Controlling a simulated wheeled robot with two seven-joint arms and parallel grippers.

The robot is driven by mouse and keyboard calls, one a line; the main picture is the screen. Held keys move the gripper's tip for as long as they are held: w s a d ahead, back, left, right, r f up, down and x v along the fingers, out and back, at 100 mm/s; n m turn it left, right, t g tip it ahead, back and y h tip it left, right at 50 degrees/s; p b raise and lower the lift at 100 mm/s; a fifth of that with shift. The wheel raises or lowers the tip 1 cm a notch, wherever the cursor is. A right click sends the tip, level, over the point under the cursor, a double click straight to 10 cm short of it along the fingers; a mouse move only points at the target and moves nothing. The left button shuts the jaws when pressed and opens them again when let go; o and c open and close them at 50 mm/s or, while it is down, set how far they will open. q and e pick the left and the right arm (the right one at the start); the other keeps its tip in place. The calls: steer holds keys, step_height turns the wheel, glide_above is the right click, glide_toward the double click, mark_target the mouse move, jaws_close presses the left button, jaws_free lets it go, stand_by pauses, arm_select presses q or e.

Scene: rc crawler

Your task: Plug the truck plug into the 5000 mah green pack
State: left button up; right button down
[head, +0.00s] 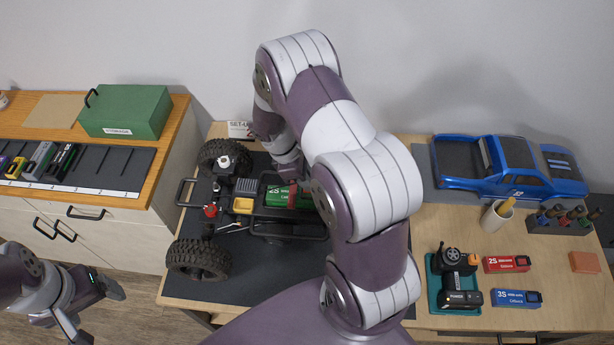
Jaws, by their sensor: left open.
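The truck chassis (262,228) stands on a dark mat with its big tyres at the left. The green pack (280,196) lies in its frame, marked 2S; its right end is hidden behind my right arm. A yellow block (243,205) and a red round part show on the chassis left of the pack. I cannot tell which part is the truck plug. My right gripper (293,180) reaches down at the pack's back side; its fingers are mostly hidden, so their state and any contact are unclear. My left gripper (101,315) is open and empty at the lower left, away from the truck.
A blue truck body (510,168) lies at the back right. A teal tray (433,300) with a charger, a red pack (507,264) and a blue pack (516,298) are at the right. A green box (125,111) stands on the left cabinet.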

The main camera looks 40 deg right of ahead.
steer(key=shift+f+b, duration=0.85)
steer(key=shift+f, duration=0.35)
steer(key=c, duration=1)
jaws_free()
steer(key=p+v, duration=0.1)
steer(key=v, duration=1.1)
steer(key=shift+w+a+r, duration=0.1)
steer(key=shift+w+r, duration=0.05)
steer(key=shift+r, duration=0.2)
